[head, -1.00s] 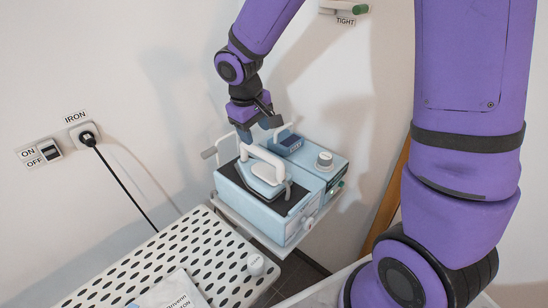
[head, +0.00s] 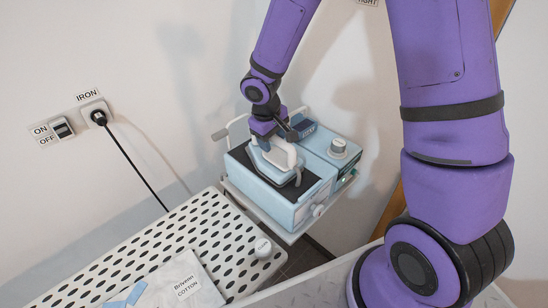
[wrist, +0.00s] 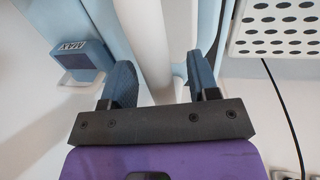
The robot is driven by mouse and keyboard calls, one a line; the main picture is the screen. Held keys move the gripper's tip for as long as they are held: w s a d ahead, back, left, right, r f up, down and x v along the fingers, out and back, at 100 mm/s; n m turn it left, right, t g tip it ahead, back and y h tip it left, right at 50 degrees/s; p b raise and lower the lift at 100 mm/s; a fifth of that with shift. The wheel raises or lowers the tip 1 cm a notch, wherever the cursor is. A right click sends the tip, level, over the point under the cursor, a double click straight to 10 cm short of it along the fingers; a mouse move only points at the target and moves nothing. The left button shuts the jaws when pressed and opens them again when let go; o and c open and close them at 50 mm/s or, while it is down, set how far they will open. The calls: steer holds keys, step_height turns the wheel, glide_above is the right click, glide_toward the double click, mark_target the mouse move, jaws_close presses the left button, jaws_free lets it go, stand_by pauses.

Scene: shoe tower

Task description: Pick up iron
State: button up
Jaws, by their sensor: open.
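The iron (head: 270,161) is light blue with a white handle. It rests on the dark top of a light blue station (head: 275,199) beyond the far end of the ironing board. My gripper (head: 276,137) is at the iron's handle, reaching down from above. In the wrist view my gripper (wrist: 160,85) is open, with its two blue fingertips on either side of the white handle (wrist: 151,45). The handle lies between the fingers, with a visible gap on at least the right side.
The perforated white ironing board (head: 190,240) lies in front, bearing a cotton packet (head: 185,282) and a small white cap (head: 263,247). A black cord (head: 137,163) hangs from the wall socket labelled IRON (head: 95,112). A dial unit (head: 338,148) stands right of the iron.

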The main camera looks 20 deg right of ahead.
steer(key=shift+d+f, duration=0.15)
steer(key=shift+f, duration=0.8)
steer(key=shift+f, duration=0.15)
jaws_close()
stand_by(1.1)
